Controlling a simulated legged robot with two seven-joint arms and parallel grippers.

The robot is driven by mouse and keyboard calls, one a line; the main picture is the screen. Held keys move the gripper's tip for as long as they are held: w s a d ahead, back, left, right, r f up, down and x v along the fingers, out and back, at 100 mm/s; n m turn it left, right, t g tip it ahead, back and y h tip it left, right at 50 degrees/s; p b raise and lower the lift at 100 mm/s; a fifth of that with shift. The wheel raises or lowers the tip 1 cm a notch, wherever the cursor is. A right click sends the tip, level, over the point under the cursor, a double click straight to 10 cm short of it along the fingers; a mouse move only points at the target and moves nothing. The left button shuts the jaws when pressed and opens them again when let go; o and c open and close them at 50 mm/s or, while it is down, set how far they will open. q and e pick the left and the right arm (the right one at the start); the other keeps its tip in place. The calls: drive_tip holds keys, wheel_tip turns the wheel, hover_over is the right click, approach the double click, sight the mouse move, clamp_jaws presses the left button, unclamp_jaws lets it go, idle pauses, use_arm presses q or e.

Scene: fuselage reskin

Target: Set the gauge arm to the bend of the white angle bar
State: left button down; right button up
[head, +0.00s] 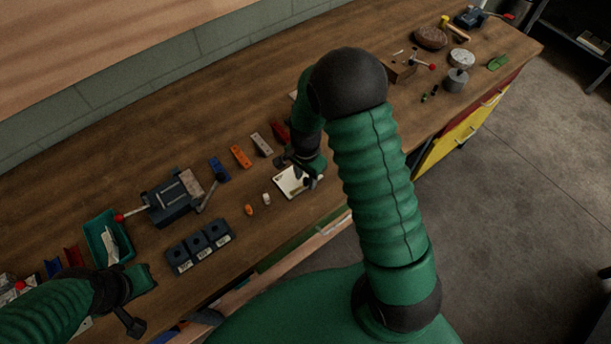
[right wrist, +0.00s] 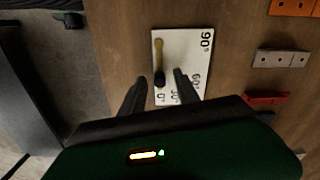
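The gauge is a white plate (right wrist: 183,62) marked 0, 30, 60 and 90; it also shows in the head view (head: 290,181). Its brass-coloured arm (right wrist: 158,50) ends in a dark knob and points at the 0 mark. My right gripper (right wrist: 160,88) is open over the plate, its fingers apart on either side of the knob end. In the head view the right gripper (head: 303,172) hides part of the plate. My left gripper (head: 132,302) is at the lower left, away from the gauge; its jaws are unclear. A pale piece lies in the teal tray (head: 97,227); I cannot tell whether it is the white angle bar.
Orange (head: 241,156), pale grey (head: 262,144) and blue (head: 219,169) holed pieces lie behind the gauge. A vise (head: 168,203) and dark labelled blocks (head: 198,247) stand to the left. Two small cylinders (head: 249,210) lie nearby. The table's front edge is close to the gauge.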

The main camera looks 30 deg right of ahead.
drive_tip(key=shift+f, duration=0.1)
drive_tip(key=shift+c, duration=0.4)
clamp_jaws()
idle(1.0)
